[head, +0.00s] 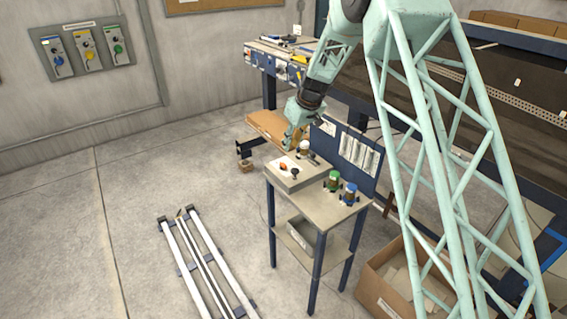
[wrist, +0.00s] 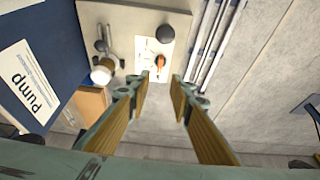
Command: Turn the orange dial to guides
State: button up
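The orange dial (wrist: 160,62) sits on a white label plate (wrist: 148,47) on the grey control box. In the wrist view it shows just beyond the gap between my fingertips. The same dial is small in the head view (head: 283,166); the words on its plate are too small to read. My gripper (wrist: 161,80) is open, with a clear gap between its two fingers and nothing held. In the head view my gripper (head: 294,143) hangs above the back of the control box, apart from the dial.
A white-topped valve (wrist: 103,71) stands beside the plate. Green-topped (head: 333,180) and blue-topped (head: 349,194) valves stand on the table. A blue board marked Pump (wrist: 62,110) rises close by.

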aim_at(283, 163)
jog(key=shift+f, duration=0.1)
jog(key=shift+x, duration=6.8)
jog(key=shift+w+a, duration=0.1)
grip_shut()
